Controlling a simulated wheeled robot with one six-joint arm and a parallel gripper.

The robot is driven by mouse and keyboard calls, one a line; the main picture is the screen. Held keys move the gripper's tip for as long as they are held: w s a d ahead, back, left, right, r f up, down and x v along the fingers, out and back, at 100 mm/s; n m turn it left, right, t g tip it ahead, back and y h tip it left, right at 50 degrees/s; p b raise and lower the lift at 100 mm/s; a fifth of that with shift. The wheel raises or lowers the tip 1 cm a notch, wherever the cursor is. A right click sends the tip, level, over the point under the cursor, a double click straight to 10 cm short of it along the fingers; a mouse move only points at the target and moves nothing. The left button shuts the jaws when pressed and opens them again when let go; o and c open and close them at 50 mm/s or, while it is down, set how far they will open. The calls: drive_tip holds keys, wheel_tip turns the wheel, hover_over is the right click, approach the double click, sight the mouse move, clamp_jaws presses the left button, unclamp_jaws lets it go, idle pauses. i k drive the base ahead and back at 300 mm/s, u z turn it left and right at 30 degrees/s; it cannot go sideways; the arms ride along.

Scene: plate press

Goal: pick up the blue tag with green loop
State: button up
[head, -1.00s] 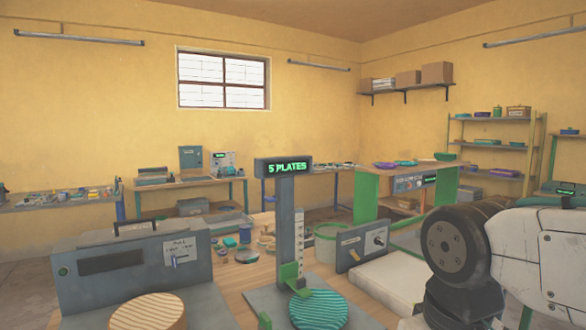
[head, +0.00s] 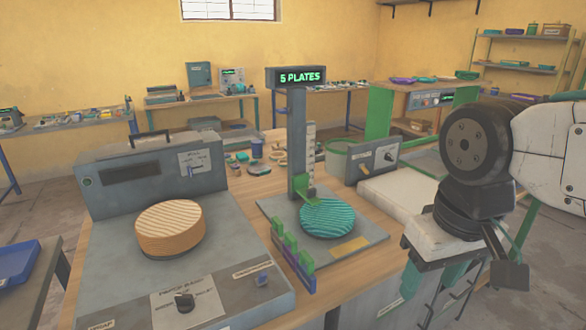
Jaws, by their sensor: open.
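I cannot make out a blue tag with a green loop in the head view. My gripper (head: 438,298) is at the lower right, with teal-padded fingers pointing down. It is open and I see nothing between the fingers. It hangs to the right of the plate-counting stand, and its lower end is partly cut by the picture edge. The stand (head: 365,253) carries a stack of teal ridged plates (head: 327,217) and a "5 PLATES" display (head: 296,77).
A grey press (head: 225,245) with a round wooden block (head: 170,228) stands on the left of the wooden table. A white slab (head: 395,199) and a grey switch box (head: 372,162) lie right of the stand. Small items crowd the table behind. A blue tray (head: 15,262) is far left.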

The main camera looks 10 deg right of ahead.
sight(305, 273)
drive_tip(key=z, duration=2)
drive_tip(key=k, duration=1.3)
drive_tip(key=u, duration=1.55)
drive_tip(key=i, duration=0.5)
drive_tip(key=z, duration=0.05)
